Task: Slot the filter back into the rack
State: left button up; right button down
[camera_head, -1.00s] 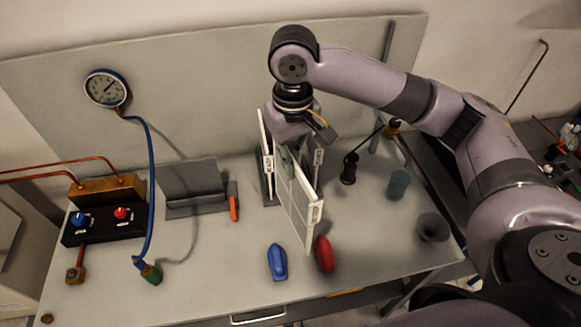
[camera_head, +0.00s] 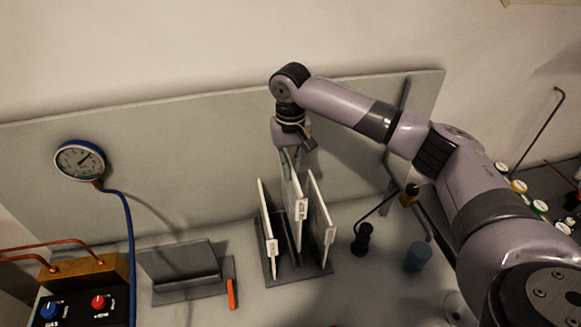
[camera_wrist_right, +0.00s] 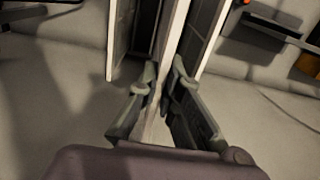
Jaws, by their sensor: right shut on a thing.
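The filter (camera_head: 294,196) is a thin white-framed panel with a labelled front edge. My right gripper (camera_head: 290,156) is shut on its upper rear part; in the right wrist view the fingers (camera_wrist_right: 162,88) pinch the white edge of the filter (camera_wrist_right: 174,35). The filter is upright and stands higher than the two similar panels, a left one (camera_head: 266,222) and a right one (camera_head: 321,222). It is between them, over the dark rack (camera_head: 300,272). Its lower edge is partly hidden, so I cannot tell how deep it sits. My left gripper is not in view.
A grey angled stand (camera_head: 180,262) and an orange-handled tool (camera_head: 231,294) lie left of the rack. A black post (camera_head: 361,240) and a blue-grey cup (camera_head: 418,256) stand to its right. A gauge (camera_head: 80,160) with a blue hose is farther left.

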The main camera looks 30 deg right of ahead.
aim_at(292, 184)
jog(key=shift+r, duration=0.1)
jog(key=shift+s+a+r, duration=0.2)
jog(key=shift+s+r, duration=0.1)
jog(key=shift+s, duration=0.35)
jog(key=shift+s+a+r, duration=0.2)
jog(key=shift+s+r, duration=0.05)
jog(key=shift+s, duration=0.35)
jog(key=shift+w+d+f, duration=0.1)
jog(key=shift+w+f, duration=0.15)
jog(key=shift+f, duration=0.2)
jog(key=shift+w+d+f, duration=0.1)
jog(key=shift+w+f, duration=0.1)
jog(key=shift+f, duration=1.2)
jog(key=shift+f+b, duration=0.3)
jog(key=shift+f, duration=0.25)
jog(key=shift+s+a+f, duration=0.1)
jog(key=shift+f, duration=0.45)
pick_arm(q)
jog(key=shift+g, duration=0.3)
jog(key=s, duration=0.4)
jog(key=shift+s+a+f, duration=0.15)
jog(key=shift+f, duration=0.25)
